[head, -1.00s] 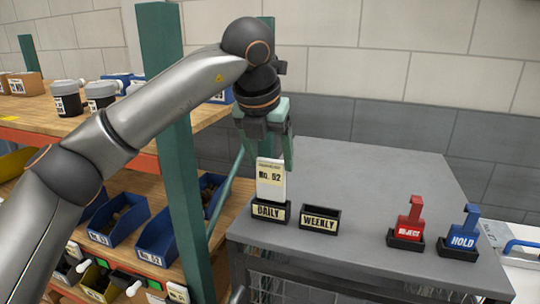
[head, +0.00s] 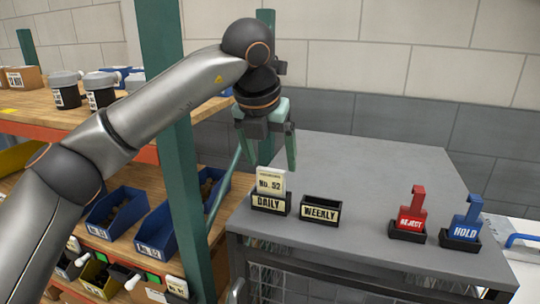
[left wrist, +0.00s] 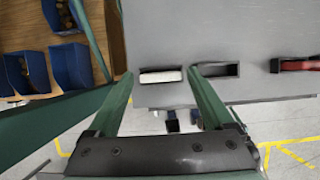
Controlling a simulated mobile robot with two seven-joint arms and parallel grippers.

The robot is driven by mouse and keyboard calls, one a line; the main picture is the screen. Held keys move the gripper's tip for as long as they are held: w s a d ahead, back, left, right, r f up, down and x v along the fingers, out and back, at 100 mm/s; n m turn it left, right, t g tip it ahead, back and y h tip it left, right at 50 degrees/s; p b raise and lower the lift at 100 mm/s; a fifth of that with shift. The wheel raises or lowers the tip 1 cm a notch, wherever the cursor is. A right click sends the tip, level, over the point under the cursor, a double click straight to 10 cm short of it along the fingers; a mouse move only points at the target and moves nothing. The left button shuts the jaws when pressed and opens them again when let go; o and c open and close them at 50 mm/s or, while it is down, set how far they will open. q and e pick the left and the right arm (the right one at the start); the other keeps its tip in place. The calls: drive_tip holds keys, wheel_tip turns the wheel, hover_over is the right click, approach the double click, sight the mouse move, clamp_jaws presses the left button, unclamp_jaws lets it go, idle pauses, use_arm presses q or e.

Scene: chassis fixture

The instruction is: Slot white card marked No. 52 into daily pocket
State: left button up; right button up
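The white card marked No. 52 (head: 270,181) stands upright in the daily pocket (head: 270,204), with its lower part hidden inside. In the left wrist view the card's top edge (left wrist: 161,76) shows as a white strip within the dark pocket rim. My left gripper (head: 272,164) is open above and behind the card. Its two fingers stand wide apart in the left wrist view (left wrist: 160,75), with nothing between them touching the card. My right gripper is in neither view.
The empty weekly pocket (head: 320,211) stands just right of the daily one. The red reject stand (head: 411,215) and blue hold stand (head: 462,224) are further right on the grey table (head: 370,175). Shelves with blue bins (head: 118,215) lie to the left.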

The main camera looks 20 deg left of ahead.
use_arm(q)
drive_tip(key=shift+o, duration=0.9)
